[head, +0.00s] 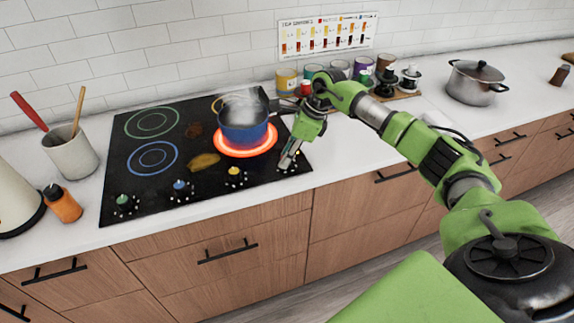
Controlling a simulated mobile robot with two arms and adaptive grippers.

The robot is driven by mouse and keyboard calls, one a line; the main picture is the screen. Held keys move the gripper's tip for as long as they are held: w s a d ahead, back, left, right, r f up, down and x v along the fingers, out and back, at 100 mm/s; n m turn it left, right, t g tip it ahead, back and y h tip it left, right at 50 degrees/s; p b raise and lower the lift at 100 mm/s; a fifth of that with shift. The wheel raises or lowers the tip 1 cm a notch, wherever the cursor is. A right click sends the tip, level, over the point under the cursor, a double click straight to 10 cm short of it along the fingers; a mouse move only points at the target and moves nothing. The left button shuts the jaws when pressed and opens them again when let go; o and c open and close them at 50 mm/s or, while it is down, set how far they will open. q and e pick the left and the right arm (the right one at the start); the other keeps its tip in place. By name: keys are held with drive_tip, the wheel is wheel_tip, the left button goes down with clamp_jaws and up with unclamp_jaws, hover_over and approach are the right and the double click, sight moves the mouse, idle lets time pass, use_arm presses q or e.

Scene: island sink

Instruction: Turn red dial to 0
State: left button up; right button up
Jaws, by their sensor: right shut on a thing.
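The black cooktop (110,180) has a row of dials along its front edge. A green dial (123,201), a blue dial (180,185) and a yellow dial (235,172) show there. My right gripper (289,160) reaches down at the right end of this row and is shut on the dial there, taken as the red dial. The fingers hide that dial, so its colour and setting cannot be read. A blue pot (243,123) stands on a burner ring (240,152) that glows red-orange. My left gripper is out of view.
A yellow-brown item (204,161) lies on the cooktop. A utensil crock (72,156) and an orange bottle (63,204) stand left of it. Several jars (287,79) stand behind my right arm. A steel pot (476,84) stands on the right counter.

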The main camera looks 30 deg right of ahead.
drive_tip(key=n+b, duration=0.1)
drive_tip(key=n+g+b, duration=0.1)
drive_tip(key=n, duration=0.1)
drive_tip(key=n+y+b, duration=0.1)
drive_tip(key=shift+w+f+n+g+b, duration=0.1)
drive_tip(key=shift+w+n+g+b, duration=0.2)
drive_tip(key=shift+b, duration=0.1)
drive_tip(key=n+g+b, duration=0.1)
drive_tip(key=n, duration=0.1)
drive_tip(key=shift+n, duration=0.3)
drive_tip(key=shift+n+g+b, duration=0.6)
drive_tip(key=shift+n+b, duration=0.3)
drive_tip(key=shift+n, duration=0.6)
drive_tip(key=shift+d, duration=0.1)
drive_tip(key=o, duration=1.1)
drive_tip(key=shift+r, duration=0.2)
drive_tip(key=v, duration=0.7)
drive_tip(key=shift+r, duration=0.15)
